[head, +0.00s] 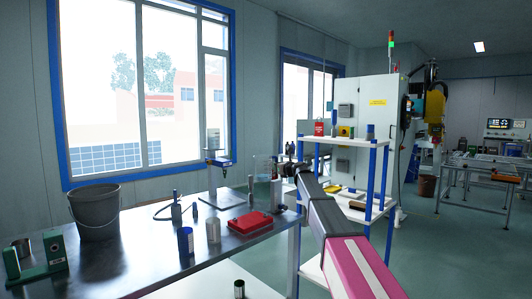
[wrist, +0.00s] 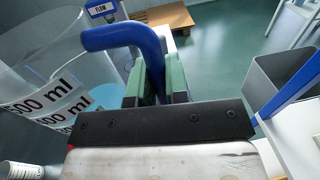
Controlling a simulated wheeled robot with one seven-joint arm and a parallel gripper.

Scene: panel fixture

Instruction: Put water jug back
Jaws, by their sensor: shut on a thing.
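The water jug (wrist: 38,72) is clear, with black millilitre marks, and fills the left of the wrist view. Its blue handle (wrist: 112,36) passes between the green pads of my gripper (wrist: 154,80), which is shut on it. A light blue patch (wrist: 103,96) shows through the jug's wall; it looks like water. In the head view the jug (head: 263,168) is small and faint at the far right end of the dark bench, just left of my gripper (head: 284,170). I cannot tell whether its base touches the bench.
The dark bench (head: 130,240) holds a grey bucket (head: 95,215), a red box (head: 250,222), a blue can (head: 185,240) and a green device (head: 52,247). A blue-posted shelf (head: 358,150) stands right of my arm. A grey open bin (wrist: 283,80) is at right in the wrist view.

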